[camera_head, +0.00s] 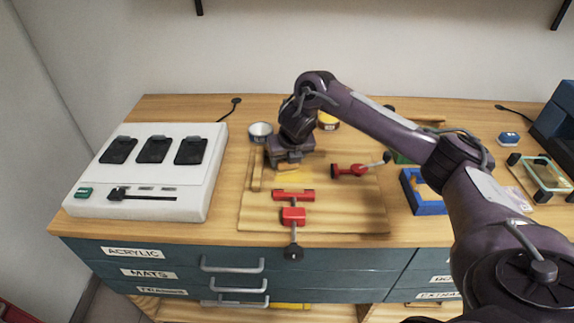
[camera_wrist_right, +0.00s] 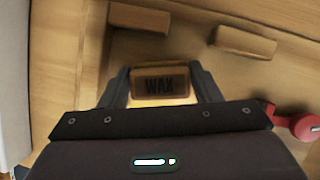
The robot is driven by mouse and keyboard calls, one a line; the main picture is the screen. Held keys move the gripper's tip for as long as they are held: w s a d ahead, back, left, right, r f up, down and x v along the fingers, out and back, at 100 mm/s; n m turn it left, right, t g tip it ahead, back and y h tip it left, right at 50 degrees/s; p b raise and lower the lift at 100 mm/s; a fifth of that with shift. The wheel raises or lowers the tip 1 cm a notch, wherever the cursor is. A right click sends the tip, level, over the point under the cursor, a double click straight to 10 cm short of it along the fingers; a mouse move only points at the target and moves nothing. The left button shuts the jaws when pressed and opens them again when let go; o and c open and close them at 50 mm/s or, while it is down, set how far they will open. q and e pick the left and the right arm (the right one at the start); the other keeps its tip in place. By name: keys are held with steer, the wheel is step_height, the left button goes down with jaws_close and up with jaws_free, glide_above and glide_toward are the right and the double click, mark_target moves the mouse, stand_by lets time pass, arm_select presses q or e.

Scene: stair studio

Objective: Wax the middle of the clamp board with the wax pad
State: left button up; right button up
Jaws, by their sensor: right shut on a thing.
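The wax pad (camera_wrist_right: 160,84) is a small brown block marked WAX, held between the two fingers of my right gripper (camera_wrist_right: 160,88) in the wrist view. In the head view my right gripper (camera_head: 288,163) is low over the upper middle of the clamp board (camera_head: 345,212), a flat wooden board on the bench. I cannot tell whether the pad touches the board. A yellow patch (camera_head: 293,176) shows just below the gripper. A red clamp (camera_head: 293,214) stands at the board's front and another red clamp (camera_head: 352,170) at its right. My left gripper is not in view.
A white device with several black pads (camera_head: 145,175) stands at the left. Behind the gripper are a grey tin (camera_head: 261,131) and a yellow tin (camera_head: 328,122). A blue frame (camera_head: 424,205) lies right of the board. Wooden blocks (camera_wrist_right: 245,42) show near the pad.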

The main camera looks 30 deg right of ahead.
steer(key=shift+w+d, duration=0.45)
steer(key=shift+w, duration=0.35)
step_height(320, 180, up, 6)
steer(key=p, duration=0.5)
step_height(320, 180, up, 3)
steer(key=p, duration=0.3)
stand_by(0.4)
